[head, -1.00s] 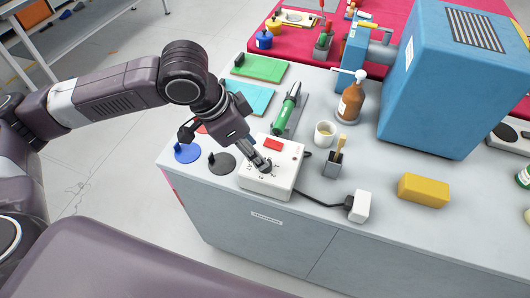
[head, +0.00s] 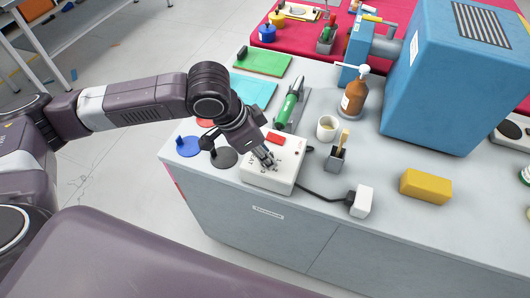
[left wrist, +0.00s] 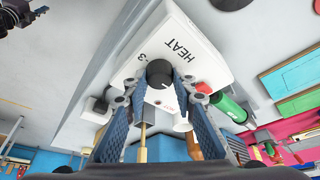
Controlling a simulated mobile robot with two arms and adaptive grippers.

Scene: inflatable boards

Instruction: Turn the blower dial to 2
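The white blower box (head: 283,178) lies on the grey bench in the head view, with a red switch (head: 276,140) on its top. My left gripper (head: 267,163) is over the box top, and its fingers cover most of the dial there. In the left wrist view the black round dial (left wrist: 159,73) shows between the tips of my left gripper (left wrist: 159,88). The fingers stand apart on both sides of it, with a small gap visible. "HEAT" and a 3 are printed near the dial; its pointer setting is too small to read. My right gripper is not in view.
A green hot-air tool (head: 290,102) rests in a holder behind the box. A white cup (head: 327,128), a brush pot (head: 336,158) and a plug block (head: 361,202) stand to the right. Blue (head: 188,146) and dark (head: 224,157) discs lie left.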

